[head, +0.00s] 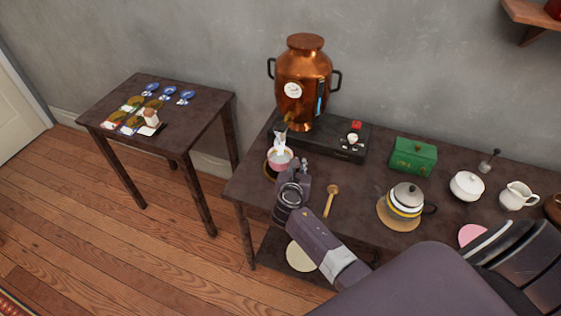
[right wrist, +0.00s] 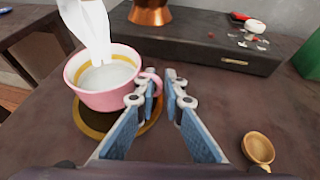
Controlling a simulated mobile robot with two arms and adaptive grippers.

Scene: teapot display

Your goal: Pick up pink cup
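The pink cup (head: 279,162) has a white inside with a gold band. It stands upright on a round brown coaster at the table's left end, below the copper urn's tap. It is large in the right wrist view (right wrist: 105,101), and its handle points toward my right gripper (head: 293,175). A white, paper-like shape (right wrist: 93,32) reaches down into the cup. My right gripper is open with a narrow gap. Its left finger partly covers the handle; I cannot tell whether they touch. My left gripper is not in view.
The copper urn (head: 304,78) stands on a dark box (head: 338,140) behind the cup. A small side table (head: 188,133) stands left.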

